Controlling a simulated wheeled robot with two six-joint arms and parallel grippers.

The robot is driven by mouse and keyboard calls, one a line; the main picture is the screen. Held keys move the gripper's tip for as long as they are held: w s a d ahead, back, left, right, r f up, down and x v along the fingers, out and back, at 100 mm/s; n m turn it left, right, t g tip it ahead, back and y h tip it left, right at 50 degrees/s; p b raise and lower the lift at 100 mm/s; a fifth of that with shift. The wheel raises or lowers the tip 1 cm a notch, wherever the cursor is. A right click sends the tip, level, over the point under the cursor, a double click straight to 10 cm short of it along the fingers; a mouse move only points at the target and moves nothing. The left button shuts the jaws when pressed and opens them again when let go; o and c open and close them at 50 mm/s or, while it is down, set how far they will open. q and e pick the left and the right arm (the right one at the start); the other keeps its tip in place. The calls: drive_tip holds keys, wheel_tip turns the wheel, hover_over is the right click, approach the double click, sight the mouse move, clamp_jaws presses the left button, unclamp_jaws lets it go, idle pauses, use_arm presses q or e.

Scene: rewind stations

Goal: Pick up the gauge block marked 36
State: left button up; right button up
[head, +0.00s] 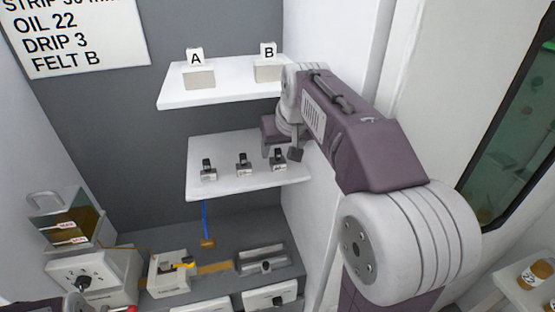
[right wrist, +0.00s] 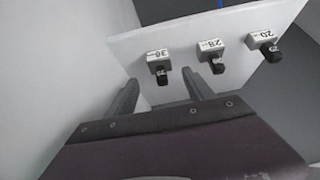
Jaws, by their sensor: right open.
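The gauge block marked 36 (right wrist: 157,56) is a small light block with a black knob, on the white lower shelf (head: 225,188). It is the left one of three in the right wrist view and the rightmost (head: 279,168) in the head view. My right gripper (head: 283,153) is open just behind and above it. In the right wrist view the two fingers (right wrist: 163,88) point toward the shelf, with the 36 block ahead between them, not gripped.
The block marked 28 (right wrist: 211,48) and the block marked 20 (right wrist: 262,40) stand in the same row. An upper shelf (head: 215,92) holds blocks A and B above. A white wall (head: 318,200) is close beside the shelf's right end. A bench with devices is below.

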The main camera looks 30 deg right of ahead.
sight(279, 157)
drive_tip(key=f, duration=0.2)
drive_tip(key=w+f, duration=0.1)
drive_tip(key=f, duration=0.1)
drive_tip(key=shift+w+p, duration=0.15)
drive_tip(key=shift+p, duration=0.25)
drive_tip(key=shift+w+d+f, duration=0.15)
drive_tip(key=shift+w+f, duration=0.05)
drive_tip(key=shift+w, duration=0.2)
drive_tip(key=shift+s+r, duration=0.2)
drive_tip(key=shift+s, duration=0.1)
clamp_jaws()
use_arm(q)
drive_tip(key=shift+s+a+r, duration=0.2)
drive_tip(key=shift+s+r, duration=0.15)
drive_tip(key=shift+r, duration=0.1)
drive_tip(key=shift+w, duration=0.1)
use_arm(e)
drive_tip(key=shift+w+f, duration=0.1)
drive_tip(key=shift+w, duration=0.05)
